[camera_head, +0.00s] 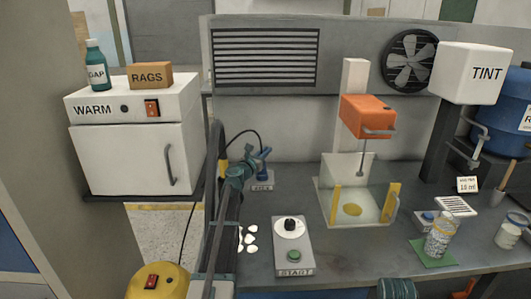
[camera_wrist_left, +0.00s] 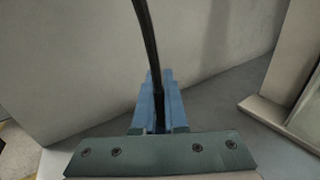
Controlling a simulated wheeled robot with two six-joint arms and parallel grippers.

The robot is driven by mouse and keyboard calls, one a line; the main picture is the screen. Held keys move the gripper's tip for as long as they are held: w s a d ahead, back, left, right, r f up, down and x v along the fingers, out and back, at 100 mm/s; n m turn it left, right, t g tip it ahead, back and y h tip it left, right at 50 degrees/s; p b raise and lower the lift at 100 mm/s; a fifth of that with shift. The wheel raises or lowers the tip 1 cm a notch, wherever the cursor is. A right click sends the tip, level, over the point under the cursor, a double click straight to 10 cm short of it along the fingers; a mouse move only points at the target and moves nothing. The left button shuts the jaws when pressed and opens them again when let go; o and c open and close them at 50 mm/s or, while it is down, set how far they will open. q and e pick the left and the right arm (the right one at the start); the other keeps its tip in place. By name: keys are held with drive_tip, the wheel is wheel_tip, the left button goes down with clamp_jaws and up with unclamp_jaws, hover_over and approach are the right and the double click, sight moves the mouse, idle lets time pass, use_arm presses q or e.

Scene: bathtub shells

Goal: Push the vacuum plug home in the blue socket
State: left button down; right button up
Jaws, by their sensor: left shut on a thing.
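My left gripper (camera_head: 264,157) reaches in from the left and is shut on the black vacuum plug (camera_wrist_left: 158,108). In the left wrist view the plug sits between two blue fingers (camera_wrist_left: 159,100), with its black cord (camera_wrist_left: 148,40) rising from it. In the head view the cord (camera_head: 241,134) arcs over to the gripper. Blue shows at the fingertips above a small labelled plate (camera_head: 262,187) on the bench. I cannot tell the blue socket apart from the fingers, nor how deep the plug sits. The yellow vacuum (camera_head: 160,281) with a red switch stands at the lower left.
A white WARM cabinet (camera_head: 135,150) stands left of my arm. A START box (camera_head: 293,250) with a green button and white spots (camera_head: 248,240) lie nearby on the bench. An orange-headed mixer (camera_head: 367,116) stands to the right. A grey back panel (camera_head: 300,120) rises behind.

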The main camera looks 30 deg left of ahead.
use_arm(q)
drive_tip(key=c, duration=0.9)
unclamp_jaws()
drive_tip(key=shift+f, duration=0.1)
drive_tip(key=s, duration=1.3)
drive_tip(key=shift+s+d, duration=0.2)
drive_tip(key=shift+s, duration=0.2)
